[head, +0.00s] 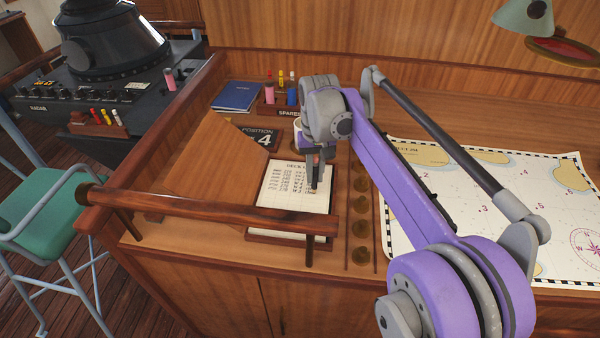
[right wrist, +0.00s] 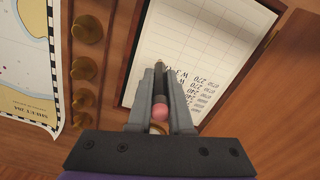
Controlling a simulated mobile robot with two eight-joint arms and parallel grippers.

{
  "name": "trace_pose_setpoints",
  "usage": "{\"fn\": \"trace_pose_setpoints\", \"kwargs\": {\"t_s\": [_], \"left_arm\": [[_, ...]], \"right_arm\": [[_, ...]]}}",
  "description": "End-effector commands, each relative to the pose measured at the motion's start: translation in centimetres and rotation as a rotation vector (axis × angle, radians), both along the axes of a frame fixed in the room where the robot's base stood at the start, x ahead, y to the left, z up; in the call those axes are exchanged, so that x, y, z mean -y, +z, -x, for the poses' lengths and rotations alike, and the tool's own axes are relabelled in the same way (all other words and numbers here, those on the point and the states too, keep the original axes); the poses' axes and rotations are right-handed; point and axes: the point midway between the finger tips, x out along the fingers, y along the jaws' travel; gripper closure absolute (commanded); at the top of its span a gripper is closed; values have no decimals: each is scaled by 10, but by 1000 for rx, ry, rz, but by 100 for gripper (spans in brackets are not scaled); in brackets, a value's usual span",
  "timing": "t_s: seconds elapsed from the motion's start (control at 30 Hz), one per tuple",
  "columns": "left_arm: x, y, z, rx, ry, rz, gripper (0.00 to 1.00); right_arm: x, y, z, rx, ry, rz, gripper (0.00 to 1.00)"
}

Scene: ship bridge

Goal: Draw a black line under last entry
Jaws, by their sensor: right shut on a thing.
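The deck log sheet (head: 296,198) lies in a wooden tray on the desk, with several rows of handwritten entries in its upper part and blank ruled rows below. It shows upside down in the right wrist view (right wrist: 205,30). My right gripper (head: 317,180) is shut on a black marker (right wrist: 160,92) with a pink end. The marker points at the page, its tip close to the lowest written row, on the blank side. I cannot tell whether the tip touches the paper. No drawn line shows under the entries. My left gripper is out of view.
A wooden rail (head: 200,209) runs along the front left of the desk. Round brass weights (head: 361,203) stand in a row right of the log, beside a chart (head: 500,205). A marker holder (head: 272,107) and blue book (head: 237,96) are behind.

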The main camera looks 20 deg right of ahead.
Motion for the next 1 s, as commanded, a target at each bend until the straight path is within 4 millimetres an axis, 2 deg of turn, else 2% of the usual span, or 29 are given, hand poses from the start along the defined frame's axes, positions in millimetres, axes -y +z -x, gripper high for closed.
{"fn": "trace_pose_setpoints", "kwargs": {"t_s": [0.2,1.0], "left_arm": [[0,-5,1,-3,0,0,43],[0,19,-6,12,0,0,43]], "right_arm": [[19,0,12,0,-2,0,100],[-71,1,-44,1,2,-1,100]]}}
